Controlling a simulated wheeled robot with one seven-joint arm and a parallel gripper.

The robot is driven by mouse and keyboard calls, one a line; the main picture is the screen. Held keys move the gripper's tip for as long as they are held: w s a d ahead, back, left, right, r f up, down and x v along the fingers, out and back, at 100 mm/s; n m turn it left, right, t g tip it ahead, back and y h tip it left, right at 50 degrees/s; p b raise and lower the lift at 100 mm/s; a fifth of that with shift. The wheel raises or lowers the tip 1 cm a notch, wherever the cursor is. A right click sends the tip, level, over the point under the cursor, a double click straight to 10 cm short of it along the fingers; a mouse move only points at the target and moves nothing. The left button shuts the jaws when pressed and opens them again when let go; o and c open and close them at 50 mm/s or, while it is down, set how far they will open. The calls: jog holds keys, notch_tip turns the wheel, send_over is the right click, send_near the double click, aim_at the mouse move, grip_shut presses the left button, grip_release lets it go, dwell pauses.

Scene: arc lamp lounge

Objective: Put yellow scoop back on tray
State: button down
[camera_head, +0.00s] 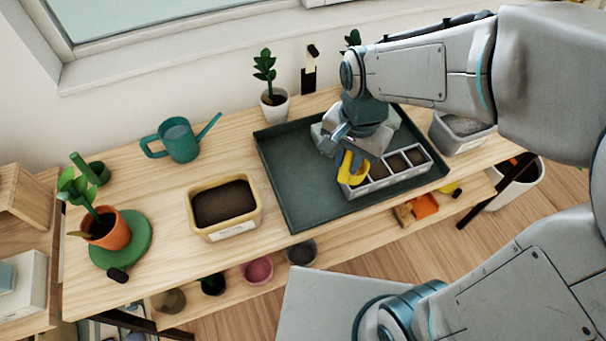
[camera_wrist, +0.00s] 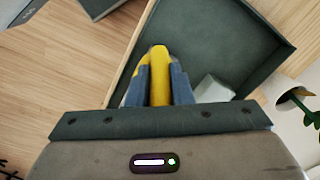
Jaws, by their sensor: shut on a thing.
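The yellow scoop (camera_head: 350,169) is held in my gripper (camera_head: 345,158) over the right part of the dark green tray (camera_head: 290,175). In the wrist view the scoop (camera_wrist: 159,70) stands between the two blue-grey fingers of my gripper (camera_wrist: 160,85), which are shut on it. The tray (camera_wrist: 225,50) lies beneath and beyond it in that view. In the head view the scoop's lower end overlaps the left end of the white seed box (camera_head: 378,185). I cannot tell whether it touches the box or the tray.
The white box has soil-filled compartments. A yellow soil tub (camera_head: 257,215), a teal watering can (camera_head: 180,143) and a potted plant (camera_head: 274,103) stand around the tray. A grey bin (camera_head: 440,130) is to its right. The tray's left half is bare.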

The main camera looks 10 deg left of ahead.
jog(key=shift+w+a+f+p, duration=0.15)
jog(key=shift+a+f+p, duration=0.15)
jog(key=shift+a+f, duration=2.35)
jog(key=shift+w+a+f+p, duration=0.15)
jog(key=shift+a+f+p, duration=0.1)
jog(key=shift+a+f, duration=2.4)
jog(key=shift+f, duration=0.15)
jog(key=c, duration=1.3)
grip_release()
jog(key=shift+r, duration=0.2)
